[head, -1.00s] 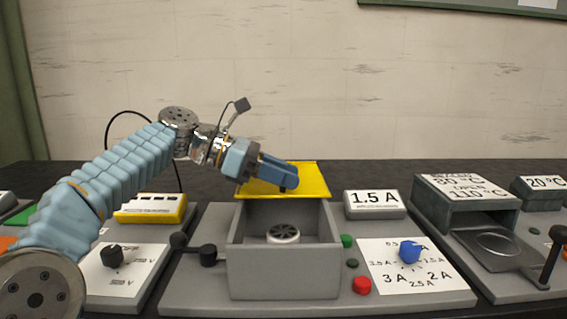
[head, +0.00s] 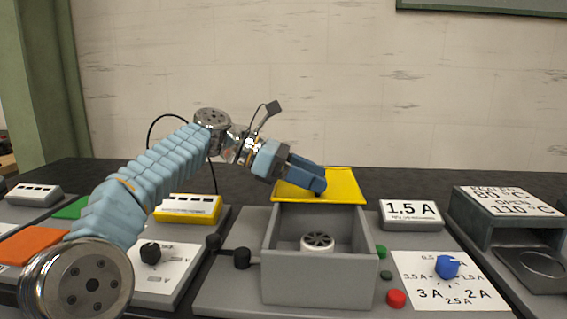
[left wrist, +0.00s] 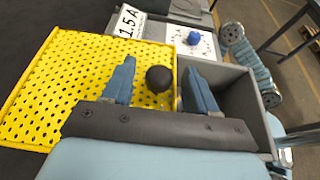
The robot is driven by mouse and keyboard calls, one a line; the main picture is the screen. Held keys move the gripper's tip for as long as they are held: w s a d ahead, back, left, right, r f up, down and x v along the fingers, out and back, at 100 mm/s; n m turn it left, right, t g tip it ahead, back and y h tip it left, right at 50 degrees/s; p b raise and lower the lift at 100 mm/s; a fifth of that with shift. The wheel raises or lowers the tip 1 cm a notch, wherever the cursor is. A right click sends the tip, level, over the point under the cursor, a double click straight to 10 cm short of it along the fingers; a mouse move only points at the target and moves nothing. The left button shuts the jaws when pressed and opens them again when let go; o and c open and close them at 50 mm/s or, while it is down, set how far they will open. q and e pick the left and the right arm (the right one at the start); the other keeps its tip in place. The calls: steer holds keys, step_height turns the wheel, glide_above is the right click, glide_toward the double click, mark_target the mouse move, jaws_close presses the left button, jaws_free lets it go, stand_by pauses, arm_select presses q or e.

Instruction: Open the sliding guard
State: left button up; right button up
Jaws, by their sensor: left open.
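The sliding guard (head: 345,183) is a yellow perforated plate at the back of the grey box (head: 318,280). It stands clear of most of the box's opening, so a round metal part (head: 318,241) shows inside. In the left wrist view the guard (left wrist: 85,85) fills the left side, with a dark round knob (left wrist: 159,79) near its edge. My left gripper (head: 318,188) is over the guard. In the wrist view its open fingers (left wrist: 155,88) stand on either side of the knob, with gaps. My right gripper is not in view.
A 1.5 A display (head: 411,212) and a blue dial (head: 447,266) are right of the box, with a red button (head: 396,298). A black lever (head: 241,258) is on its left. A grey hooded unit (head: 510,215) stands at far right.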

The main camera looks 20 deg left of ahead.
arm_select(q)
steer(key=v, duration=1.2)
steer(key=shift+a+r, duration=0.1)
